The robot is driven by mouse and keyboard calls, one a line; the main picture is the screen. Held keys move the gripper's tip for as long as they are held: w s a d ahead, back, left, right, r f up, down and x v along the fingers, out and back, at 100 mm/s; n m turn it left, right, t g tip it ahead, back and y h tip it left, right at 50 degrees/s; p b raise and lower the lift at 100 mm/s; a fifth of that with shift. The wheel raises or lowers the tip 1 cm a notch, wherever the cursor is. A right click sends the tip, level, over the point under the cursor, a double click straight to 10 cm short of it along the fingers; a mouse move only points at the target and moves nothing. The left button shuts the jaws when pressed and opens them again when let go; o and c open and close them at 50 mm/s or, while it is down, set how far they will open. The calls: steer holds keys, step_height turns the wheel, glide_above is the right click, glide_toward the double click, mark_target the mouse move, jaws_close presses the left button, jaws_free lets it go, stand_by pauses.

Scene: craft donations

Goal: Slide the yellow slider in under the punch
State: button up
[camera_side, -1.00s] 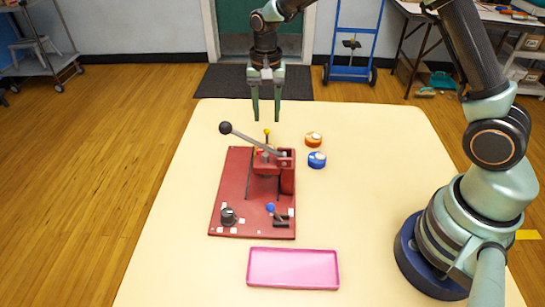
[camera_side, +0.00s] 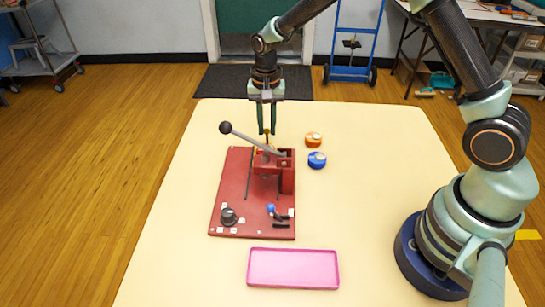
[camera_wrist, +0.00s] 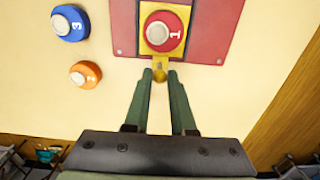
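The yellow slider (camera_wrist: 158,50) is at the far edge of the red press (camera_side: 232,190), with a round red piece marked 1 (camera_wrist: 166,31) on it. Its yellow knob (camera_wrist: 160,74) sticks out past the press plate. My gripper (camera_side: 267,133) points down behind the press, and its two green fingers (camera_wrist: 160,76) are closed in on either side of the knob. In the side view the lever and press head mostly hide the slider, and I cannot see the punch tip clearly.
The press lever with a black ball (camera_side: 225,127) slants up left near my gripper. Orange (camera_side: 313,139) and blue (camera_side: 317,160) round pieces lie right. A pink tray (camera_side: 293,268) lies in front.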

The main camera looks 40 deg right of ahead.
jaws_close()
steer(key=shift+s+a, duration=3.4)
steer(key=shift+a, duration=0.05)
steer(key=o, duration=0.6)
jaws_free()
steer(key=shift+o, duration=0.2)
steer(key=shift+r, duration=0.1)
step_height(320, 180, up, 7)
steer(key=shift+r, duration=0.2)
